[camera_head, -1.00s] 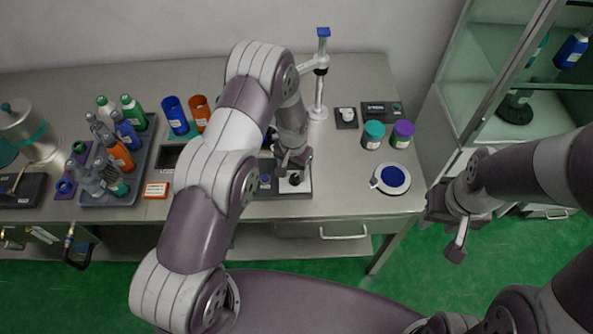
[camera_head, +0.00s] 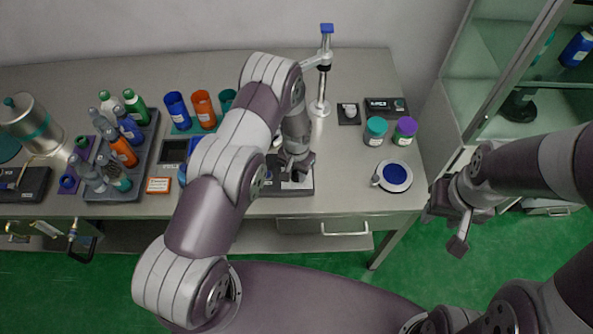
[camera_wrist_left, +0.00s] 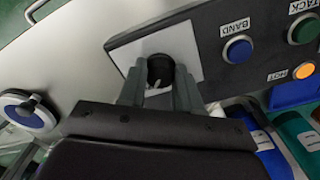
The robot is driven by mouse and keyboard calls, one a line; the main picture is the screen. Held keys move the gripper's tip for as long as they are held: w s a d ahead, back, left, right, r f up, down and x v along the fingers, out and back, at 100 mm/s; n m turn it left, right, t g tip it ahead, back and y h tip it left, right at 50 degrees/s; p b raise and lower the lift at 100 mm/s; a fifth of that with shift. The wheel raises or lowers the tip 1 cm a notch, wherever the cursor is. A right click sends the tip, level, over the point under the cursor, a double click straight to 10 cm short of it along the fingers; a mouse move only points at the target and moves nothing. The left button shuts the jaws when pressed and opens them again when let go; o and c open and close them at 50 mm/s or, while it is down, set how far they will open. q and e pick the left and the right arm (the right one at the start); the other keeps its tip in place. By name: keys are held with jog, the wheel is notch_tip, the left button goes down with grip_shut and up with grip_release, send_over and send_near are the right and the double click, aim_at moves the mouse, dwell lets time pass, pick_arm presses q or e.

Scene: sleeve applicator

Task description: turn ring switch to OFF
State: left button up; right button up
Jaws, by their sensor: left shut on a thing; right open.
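A dark panel (camera_wrist_left: 225,78) with a white plate (camera_wrist_left: 178,42) bears a black round knob (camera_wrist_left: 158,70) with a pale mark; no ring label is readable. My left gripper (camera_wrist_left: 160,85) is shut on this knob, one finger on each side. In the head view, my left gripper (camera_head: 297,170) is down at the panel (camera_head: 285,190) on the bench, and its hand hides the knob. My right gripper (camera_head: 459,226) is open and empty, off the bench's right side.
The panel has a blue BAND button (camera_wrist_left: 238,49), a green button (camera_wrist_left: 304,28) and an orange HOT light (camera_wrist_left: 304,71). A blue-topped white disc (camera_head: 396,176) and lidded jars (camera_head: 375,130) stand to the right. Bottles in a tray (camera_head: 120,200) stand left.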

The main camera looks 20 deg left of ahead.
pick_arm(q)
jog(key=n+b, duration=0.2)
jog(key=n, duration=0.1)
jog(key=shift+f+b, duration=0.1)
jog(key=shift+b, duration=0.2)
jog(key=n+b, duration=0.3)
jog(key=n, duration=0.2)
jog(key=shift+n, duration=0.4)
jog(key=n+b, duration=0.1)
jog(key=n, duration=0.3)
jog(key=shift+d+b, duration=0.1)
jog(key=shift+b, duration=0.3)
jog(key=shift+w+n+b, duration=0.1)
jog(key=shift+n+b, duration=0.5)
jog(key=shift+n, duration=1.9)
jog(key=shift+r, duration=0.2)
jog(key=o, duration=1)
jog(key=shift+o, duration=0.2)
jog(key=shift+d, duration=0.15)
